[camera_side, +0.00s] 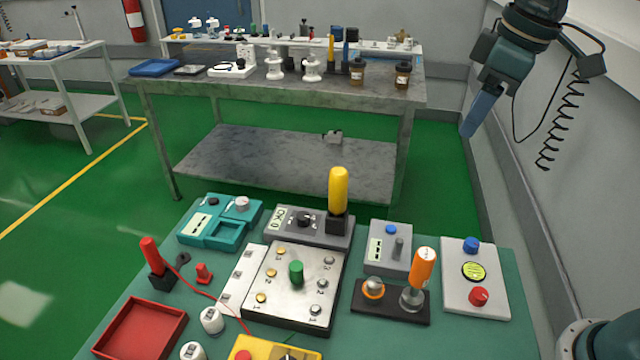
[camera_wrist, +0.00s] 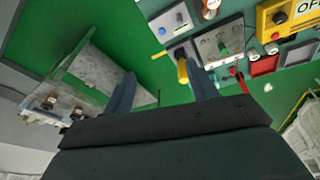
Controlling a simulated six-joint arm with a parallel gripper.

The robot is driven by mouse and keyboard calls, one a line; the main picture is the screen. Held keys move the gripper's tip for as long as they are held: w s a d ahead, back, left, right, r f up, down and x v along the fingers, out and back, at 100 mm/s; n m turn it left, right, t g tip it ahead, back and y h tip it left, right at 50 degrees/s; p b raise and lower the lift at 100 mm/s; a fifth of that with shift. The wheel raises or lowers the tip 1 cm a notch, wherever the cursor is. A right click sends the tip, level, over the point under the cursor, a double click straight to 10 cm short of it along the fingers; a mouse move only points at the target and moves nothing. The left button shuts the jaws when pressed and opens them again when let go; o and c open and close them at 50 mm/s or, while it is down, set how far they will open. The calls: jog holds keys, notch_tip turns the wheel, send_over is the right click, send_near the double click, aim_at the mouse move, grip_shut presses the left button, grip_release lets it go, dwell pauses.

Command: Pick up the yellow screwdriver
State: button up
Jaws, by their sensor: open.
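The yellow screwdriver (camera_side: 338,190) stands upright, handle up, in a black holder (camera_side: 337,222) at the back of the green work table. In the wrist view the yellow screwdriver (camera_wrist: 182,70) shows just left of one finger, and its lower part is partly hidden. My gripper (camera_side: 468,130) hangs at the upper right in the side view, well above the table and apart from the screwdriver. In the wrist view the two blue fingers of my gripper (camera_wrist: 160,78) are spread wide with nothing between them.
A metal panel with a green knob (camera_side: 296,272) lies in front. A red tray (camera_side: 140,328) and a red tool (camera_side: 151,255) are at left. A grey bench (camera_side: 280,95) stands behind.

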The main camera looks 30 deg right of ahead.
jog(key=w+a+f+n+g, duration=0.25)
jog(key=w+a, duration=0.25)
jog(key=w, duration=0.4)
jog(key=n, duration=0.4)
send_over(339, 171)
jog(key=shift+g, duration=0.35)
notch_tip(339, 171, down, 6)
jog(key=shift+w+r, duration=0.1)
jog(key=shift+f, duration=4.4)
jog(key=shift+f, duration=2.6)
